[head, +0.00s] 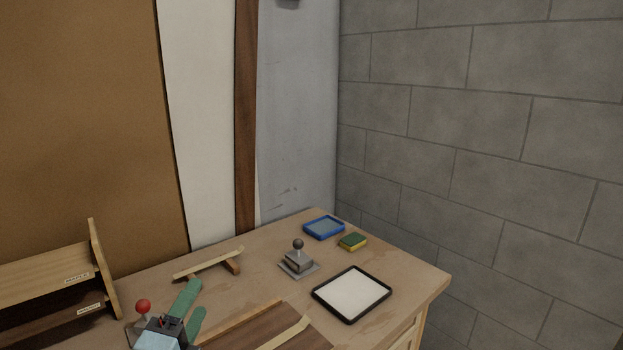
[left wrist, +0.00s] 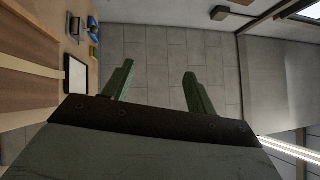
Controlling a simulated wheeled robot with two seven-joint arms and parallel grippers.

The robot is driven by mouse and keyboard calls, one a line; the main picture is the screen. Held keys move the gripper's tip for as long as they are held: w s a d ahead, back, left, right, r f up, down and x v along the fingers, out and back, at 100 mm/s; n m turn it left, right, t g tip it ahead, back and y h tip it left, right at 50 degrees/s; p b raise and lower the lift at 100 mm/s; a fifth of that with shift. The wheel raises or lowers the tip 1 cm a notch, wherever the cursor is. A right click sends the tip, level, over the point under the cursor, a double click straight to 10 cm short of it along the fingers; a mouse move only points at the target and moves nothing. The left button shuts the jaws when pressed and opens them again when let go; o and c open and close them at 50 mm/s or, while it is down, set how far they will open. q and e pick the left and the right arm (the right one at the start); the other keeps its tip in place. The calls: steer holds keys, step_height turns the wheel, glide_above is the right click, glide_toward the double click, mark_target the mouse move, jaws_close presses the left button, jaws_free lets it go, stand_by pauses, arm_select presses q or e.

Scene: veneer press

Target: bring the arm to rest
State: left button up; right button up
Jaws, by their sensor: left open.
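My left gripper (head: 193,308) shows at the bottom left of the head view, over the near part of the wooden bench (head: 402,273). Its two green fingers are apart with nothing between them. In the left wrist view the same gripper (left wrist: 157,84) is open and empty, with the grey block wall and floor area beyond its fingers. My right gripper is in neither view.
On the bench are a white tray with a dark rim (head: 352,294), a grey block with a round knob (head: 298,261), a blue tray (head: 324,228), a green-yellow sponge (head: 352,242) and a red-knobbed lever (head: 143,307). A wooden rack (head: 95,270) stands left.

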arm_select(q)
steer(key=s+a+f+n+g+y, duration=0.4)
steer(key=s+f+n+g, duration=0.1)
steer(key=f+n, duration=0.5)
steer(key=s+f+n+g+h, duration=0.1)
steer(key=s+f+n+g, duration=0.45)
steer(key=s, duration=0.45)
steer(key=s+f+n+g, duration=0.4)
steer(key=s+f+g, duration=0.25)
steer(key=s, duration=0.25)
step_height(320, 180, down, 28)
steer(key=s+b, duration=0.1)
steer(key=b, duration=0.4)
steer(key=s+a+f+g+b, duration=0.1)
steer(key=s+f+b, duration=0.1)
steer(key=s+f, duration=0.6)
steer(key=s+a+f+b, duration=0.1)
steer(key=s+f+b, duration=0.2)
steer(key=s+f, duration=0.5)
step_height(320, 180, down, 6)
steer(key=shift+s+r+m+g, duration=0.1)
steer(key=shift+s+m+g, duration=0.25)
steer(key=shift+s+g, duration=0.05)
